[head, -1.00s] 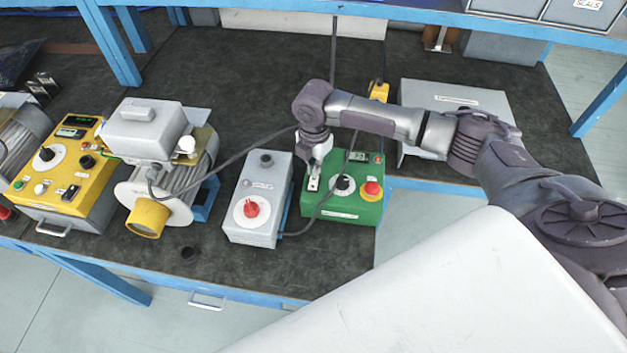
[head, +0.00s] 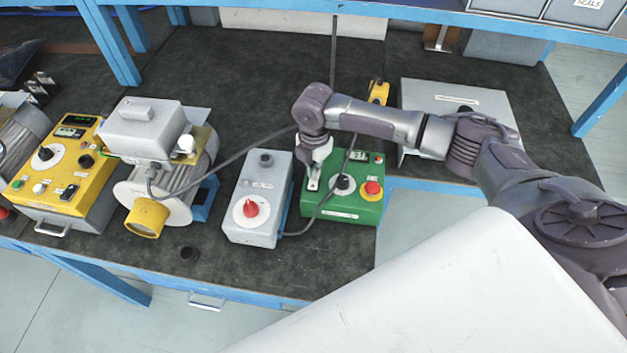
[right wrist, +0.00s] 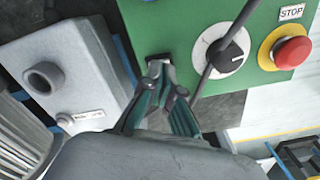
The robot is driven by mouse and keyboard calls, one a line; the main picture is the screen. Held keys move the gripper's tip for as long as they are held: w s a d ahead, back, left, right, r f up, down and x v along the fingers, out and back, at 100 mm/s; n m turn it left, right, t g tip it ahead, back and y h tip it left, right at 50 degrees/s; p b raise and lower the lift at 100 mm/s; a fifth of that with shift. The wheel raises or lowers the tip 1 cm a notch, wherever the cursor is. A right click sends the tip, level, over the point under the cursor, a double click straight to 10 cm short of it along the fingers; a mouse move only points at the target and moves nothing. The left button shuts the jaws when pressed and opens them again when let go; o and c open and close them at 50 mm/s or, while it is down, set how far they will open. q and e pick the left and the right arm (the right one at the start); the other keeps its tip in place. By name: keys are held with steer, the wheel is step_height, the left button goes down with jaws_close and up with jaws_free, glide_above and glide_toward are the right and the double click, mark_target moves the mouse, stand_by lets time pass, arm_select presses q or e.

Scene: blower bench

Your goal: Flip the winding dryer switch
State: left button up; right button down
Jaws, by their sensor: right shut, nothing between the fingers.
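A green control box (head: 338,217) stands on the bench, with a black-and-white dial (head: 343,185), a red stop button (head: 372,188) and a small display (head: 359,156). My right gripper (head: 313,184) is shut and empty, pointing down at the left part of its panel. In the right wrist view the fingertips (right wrist: 166,74) are at a small dark switch (right wrist: 157,59) on the green box (right wrist: 175,25), left of the dial (right wrist: 221,52). The fingers partly hide the switch, so its position and any contact cannot be told. My left gripper is not in view.
A grey box (head: 259,185) with a red knob stands just left of the green box. A cable crosses in front of the dial. A motor (head: 172,180) and a yellow control box (head: 60,160) stand further left. A grey case (head: 420,95) lies behind my right arm.

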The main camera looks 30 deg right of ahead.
steer(key=shift+s+f, duration=0.15)
steer(key=shift+f, duration=0.5)
stand_by(0.3)
steer(key=shift+r+p, duration=0.7)
steer(key=shift+r, duration=0.1)
step_height(320, 180, up, 6)
steer(key=p, duration=0.5)
steer(key=shift+f+p, duration=0.25)
steer(key=shift+p, duration=0.1)
steer(key=shift+f, duration=0.1)
